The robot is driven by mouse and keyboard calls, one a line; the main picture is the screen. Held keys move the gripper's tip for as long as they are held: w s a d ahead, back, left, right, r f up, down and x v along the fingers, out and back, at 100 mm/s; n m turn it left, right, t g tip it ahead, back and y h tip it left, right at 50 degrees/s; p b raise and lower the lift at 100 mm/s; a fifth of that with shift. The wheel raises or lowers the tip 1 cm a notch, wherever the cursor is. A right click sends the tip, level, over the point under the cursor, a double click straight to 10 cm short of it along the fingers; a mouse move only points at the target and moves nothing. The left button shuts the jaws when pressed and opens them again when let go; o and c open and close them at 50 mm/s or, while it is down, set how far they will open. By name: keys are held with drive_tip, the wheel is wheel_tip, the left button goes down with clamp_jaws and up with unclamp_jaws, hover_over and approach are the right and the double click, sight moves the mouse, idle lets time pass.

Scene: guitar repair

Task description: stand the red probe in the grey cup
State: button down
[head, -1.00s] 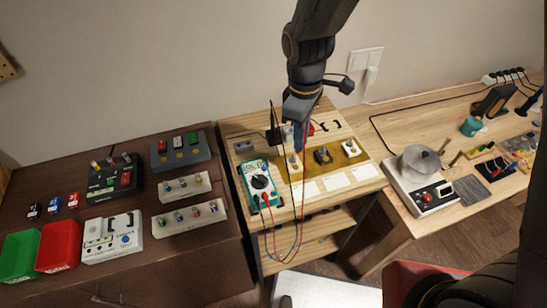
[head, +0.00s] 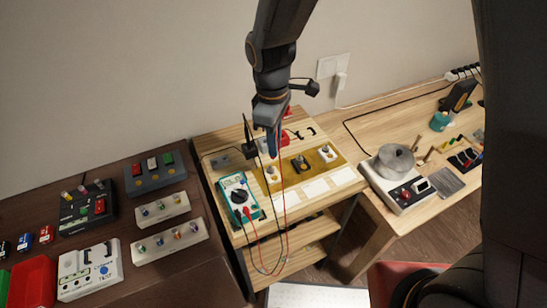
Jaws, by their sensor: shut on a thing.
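My gripper (head: 272,146) hangs over the back part of the small light-wood table (head: 238,232), fingers pointing down. It is shut; the red lead (head: 284,205) rises to it from the teal multimeter (head: 239,196), so it appears to hold the red probe, whose body is hidden or too small to make out. I cannot pick out a grey cup with certainty. A pale grey-white item (head: 262,145) is partly hidden just left of the fingers, and a small grey block (head: 220,160) lies farther left.
A yellow-brown mat (head: 318,166) with small parts lies beneath and right of my gripper. A black upright item (head: 248,148) and a red item (head: 285,138) stand close by. The dark bench (head: 205,272) at left and the right-hand bench (head: 352,140) hold equipment.

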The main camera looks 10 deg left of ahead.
drive_tip(key=w+a+f+b, duration=0.1)
drive_tip(key=w+f+b, duration=0.1)
drive_tip(key=w, duration=0.3)
drive_tip(key=w+a+f+b, duration=0.1)
drive_tip(key=w+a+b, duration=0.1)
drive_tip(key=w, duration=0.4)
drive_tip(key=shift+w+a+f+b, duration=0.25)
drive_tip(key=shift+f+b, duration=0.15)
drive_tip(key=shift+b, duration=0.5)
drive_tip(key=shift+p, duration=0.35)
drive_tip(key=shift+f+b, duration=0.6)
drive_tip(key=shift+f, duration=1)
idle(0.5)
drive_tip(key=c, duration=1.4)
unclamp_jaws()
drive_tip(key=shift+o, duration=0.2)
drive_tip(key=shift+r, duration=0.1)
